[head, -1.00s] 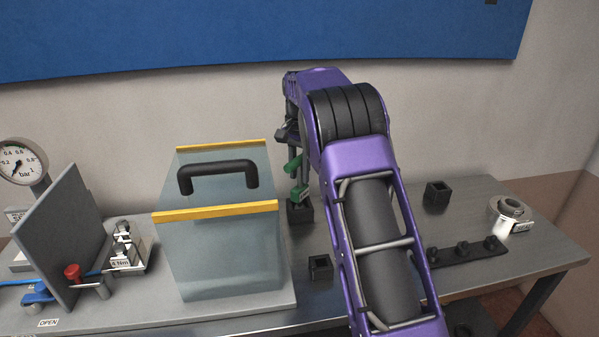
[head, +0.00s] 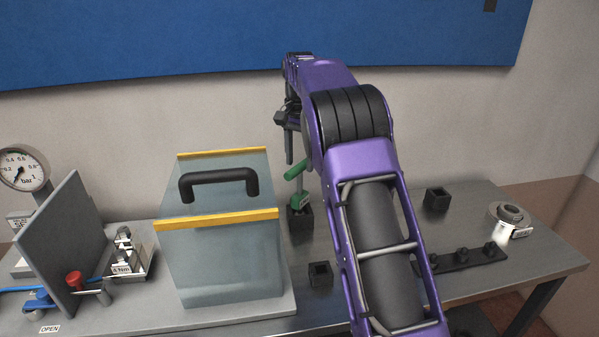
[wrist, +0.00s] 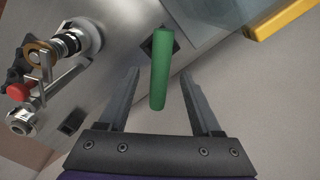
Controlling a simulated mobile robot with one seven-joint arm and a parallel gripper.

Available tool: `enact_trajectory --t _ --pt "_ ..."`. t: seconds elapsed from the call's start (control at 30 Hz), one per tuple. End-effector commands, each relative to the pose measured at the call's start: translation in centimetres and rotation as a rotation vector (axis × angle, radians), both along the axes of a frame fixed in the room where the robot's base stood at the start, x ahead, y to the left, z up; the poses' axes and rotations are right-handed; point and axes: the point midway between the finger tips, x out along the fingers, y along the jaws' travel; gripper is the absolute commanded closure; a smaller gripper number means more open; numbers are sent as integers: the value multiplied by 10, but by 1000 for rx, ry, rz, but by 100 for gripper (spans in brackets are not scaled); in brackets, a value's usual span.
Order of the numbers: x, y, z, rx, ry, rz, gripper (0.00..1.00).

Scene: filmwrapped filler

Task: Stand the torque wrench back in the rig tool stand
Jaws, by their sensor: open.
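The torque wrench, with a green handle (head: 296,170), stands tilted at a black square holder (head: 300,218) just right of the glass-sided box. Its lower green part carries a small label. In the wrist view the green handle (wrist: 161,65) points up towards the camera, with part of a dark holder (wrist: 174,46) behind it. My gripper (head: 289,150) is above the handle in the head view. In the wrist view my gripper (wrist: 160,78) is open, one finger each side of the handle with gaps, not gripping it. How deep the wrench sits is hidden.
The box (head: 220,250) with a black handle and yellow edges stands close left. Other black holders stand at the front (head: 320,274) and back right (head: 437,197). A dark rail (head: 465,256) and round metal part (head: 510,214) lie right. A pressure gauge (head: 22,168) stands far left.

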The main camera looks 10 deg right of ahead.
Motion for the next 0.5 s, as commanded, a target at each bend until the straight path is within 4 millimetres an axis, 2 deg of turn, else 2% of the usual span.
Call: enact_trajectory --t 0.03,0.13,0.3,0.5 --pt "1 0 15 -1 -4 0 35" --pt "1 0 35 0 -3 -1 35" --pt "1 0 52 0 -1 -1 35" --pt "0 0 60 1 1 -1 35"
